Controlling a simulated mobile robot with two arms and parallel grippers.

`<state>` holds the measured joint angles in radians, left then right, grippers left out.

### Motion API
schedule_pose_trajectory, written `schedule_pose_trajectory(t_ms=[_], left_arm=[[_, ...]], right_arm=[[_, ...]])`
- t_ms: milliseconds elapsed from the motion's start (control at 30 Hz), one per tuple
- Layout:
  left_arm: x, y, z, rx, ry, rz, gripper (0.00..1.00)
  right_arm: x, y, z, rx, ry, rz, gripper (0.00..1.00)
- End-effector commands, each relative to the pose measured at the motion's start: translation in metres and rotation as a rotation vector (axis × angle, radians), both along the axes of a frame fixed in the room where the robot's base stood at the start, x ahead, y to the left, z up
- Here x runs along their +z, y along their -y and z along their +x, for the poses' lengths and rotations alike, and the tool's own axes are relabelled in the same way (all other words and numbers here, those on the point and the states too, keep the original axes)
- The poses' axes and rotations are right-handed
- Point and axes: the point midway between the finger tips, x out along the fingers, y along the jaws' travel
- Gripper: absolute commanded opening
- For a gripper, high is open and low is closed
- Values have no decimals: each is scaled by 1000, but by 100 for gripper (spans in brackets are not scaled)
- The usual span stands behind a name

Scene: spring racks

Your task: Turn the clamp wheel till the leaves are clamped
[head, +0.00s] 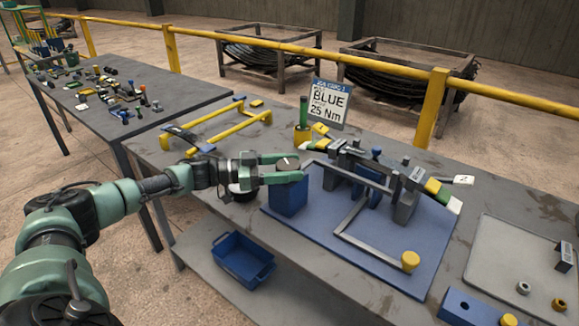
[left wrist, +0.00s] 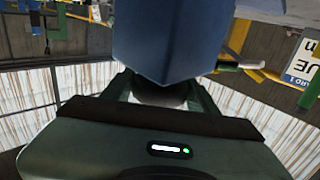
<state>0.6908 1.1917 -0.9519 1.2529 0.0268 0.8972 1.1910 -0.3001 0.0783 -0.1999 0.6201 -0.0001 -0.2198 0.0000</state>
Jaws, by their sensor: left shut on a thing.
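A round dark wheel with a pale mark, which looks like the clamp wheel (head: 288,161), sits on top of a blue block (head: 289,198) at the left of the blue base plate (head: 385,262). My left gripper (head: 288,170) comes in level from the left with its green fingers around the wheel, shut on it. In the left wrist view the dark wheel (left wrist: 160,94) shows between the fingers, and the blue block (left wrist: 165,45) fills the top middle. Grey upright jaws (head: 407,195) stand on the plate; I cannot make out the leaves clearly between them. My right gripper is not in view.
A bent grey bar with a yellow knob (head: 410,261) reaches over the front of the plate. A sign (head: 330,103) reads BLUE 25 Nm. Yellow bar frames (head: 240,125) lie behind my arm. A blue bin (head: 243,260) is below the bench; a grey tray (head: 495,250) is at right.

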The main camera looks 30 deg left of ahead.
Motion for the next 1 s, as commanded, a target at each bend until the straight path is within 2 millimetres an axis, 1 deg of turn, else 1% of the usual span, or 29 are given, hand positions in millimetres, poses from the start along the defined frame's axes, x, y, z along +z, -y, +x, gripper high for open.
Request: schedule_pose_trajectory(t_ms=[300,667,700,733,767,1000], left_arm=[[2,0,1,-54,4,-3,18],[3,0,1,-55,4,-5,18],[3,0,1,-55,4,-5,70],[3,0,1,-55,5,-5,78],[2,0,1,-55,5,-4,80],[1,0,0,-56,2,-3,80]], right_arm=[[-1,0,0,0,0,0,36],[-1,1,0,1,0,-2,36],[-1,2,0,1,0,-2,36],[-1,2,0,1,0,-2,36],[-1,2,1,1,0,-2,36],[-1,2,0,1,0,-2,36]])
